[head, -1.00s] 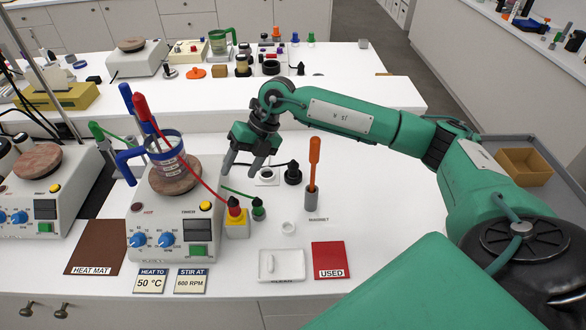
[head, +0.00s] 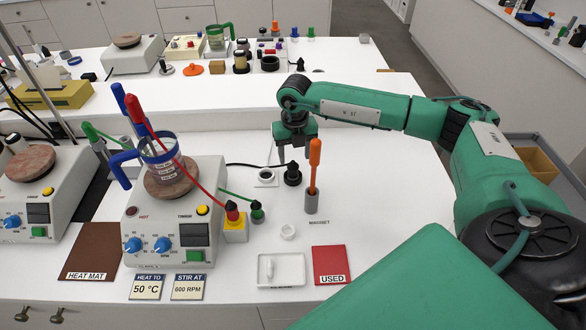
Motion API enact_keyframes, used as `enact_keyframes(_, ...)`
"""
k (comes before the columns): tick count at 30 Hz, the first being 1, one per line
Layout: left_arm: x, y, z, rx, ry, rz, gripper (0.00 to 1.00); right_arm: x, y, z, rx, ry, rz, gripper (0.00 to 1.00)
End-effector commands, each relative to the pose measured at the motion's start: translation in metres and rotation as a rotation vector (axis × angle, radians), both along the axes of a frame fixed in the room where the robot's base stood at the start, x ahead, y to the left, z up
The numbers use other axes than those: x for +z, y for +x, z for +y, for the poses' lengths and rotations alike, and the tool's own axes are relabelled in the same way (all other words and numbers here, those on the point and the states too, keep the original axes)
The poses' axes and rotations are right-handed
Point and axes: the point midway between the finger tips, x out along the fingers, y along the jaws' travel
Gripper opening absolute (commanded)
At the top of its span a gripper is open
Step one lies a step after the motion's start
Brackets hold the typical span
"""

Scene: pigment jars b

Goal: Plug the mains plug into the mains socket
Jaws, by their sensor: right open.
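The black mains plug (head: 293,174) stands on the white bench, with its black cable running left behind the stirrer hotplate. The mains socket (head: 266,178), a white square plate with a dark round opening, lies just left of the plug, which is apart from it. My right gripper (head: 294,155) points down, open, above and slightly behind the plug; its fingers show on either side and nothing is between them. From this view I cannot tell how high the fingertips are. My left gripper is not in view.
An orange-handled tool in a grey holder (head: 312,200) stands close right of the plug. The stirrer hotplate (head: 176,225) with a beaker (head: 162,158) is left. The bench is clear to the right.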

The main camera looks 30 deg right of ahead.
Motion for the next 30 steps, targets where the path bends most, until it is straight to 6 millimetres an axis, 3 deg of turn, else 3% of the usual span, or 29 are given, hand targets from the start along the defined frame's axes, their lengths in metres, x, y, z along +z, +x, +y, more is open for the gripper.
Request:
enact_keyframes(5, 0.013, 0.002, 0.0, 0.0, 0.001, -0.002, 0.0, -0.012, -0.001, 0.003, 0.001, 0.0, 0.002, 0.57)
enact_keyframes(13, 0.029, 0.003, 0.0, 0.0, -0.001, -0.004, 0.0, -0.048, -0.001, 0.007, 0.0, 0.001, 0.003, 0.57)
enact_keyframes(21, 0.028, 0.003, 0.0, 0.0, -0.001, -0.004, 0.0, -0.054, -0.001, 0.007, 0.001, 0.0, 0.0, 0.57)
enact_keyframes(22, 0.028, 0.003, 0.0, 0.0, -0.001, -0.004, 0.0, -0.054, -0.001, 0.007, 0.001, 0.0, 0.0, 0.55)
enact_keyframes(29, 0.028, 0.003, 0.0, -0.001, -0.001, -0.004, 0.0, -0.054, -0.001, 0.007, 0.001, 0.0, 0.0, 0.09)
enact_keyframes(30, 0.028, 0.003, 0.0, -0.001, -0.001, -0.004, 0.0, -0.053, -0.001, 0.007, 0.001, 0.001, 0.0, 0.08)
